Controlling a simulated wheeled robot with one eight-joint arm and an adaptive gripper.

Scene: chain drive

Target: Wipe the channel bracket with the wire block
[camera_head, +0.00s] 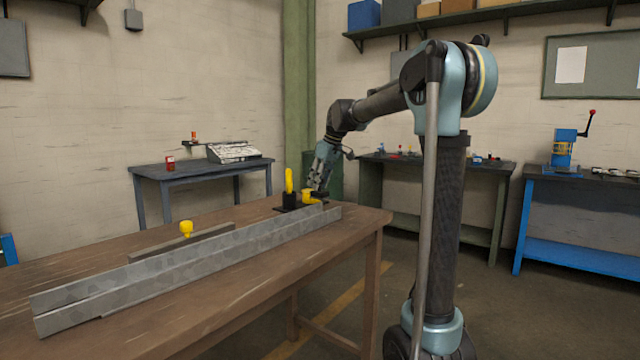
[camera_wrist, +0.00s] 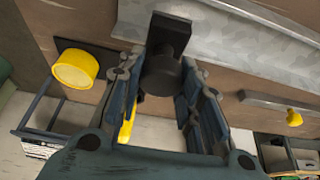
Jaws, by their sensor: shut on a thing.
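The channel bracket (camera_head: 190,265) is a long grey metal channel lying along the wooden table. Its far end shows at the top of the wrist view (camera_wrist: 250,35). My gripper (camera_head: 319,190) is at that far end. In the wrist view its fingers (camera_wrist: 163,90) are shut on the round black handle of the wire block (camera_wrist: 172,32). The block's dark flat end overlaps the bracket's near edge in the wrist view; I cannot tell whether they touch. The block's underside is hidden.
A dark plate with a yellow round piece (camera_wrist: 75,68) is beside my gripper. A grey bar (camera_head: 160,245) with a yellow knob (camera_head: 186,228) lies behind the bracket. The table's front (camera_head: 270,285) is clear.

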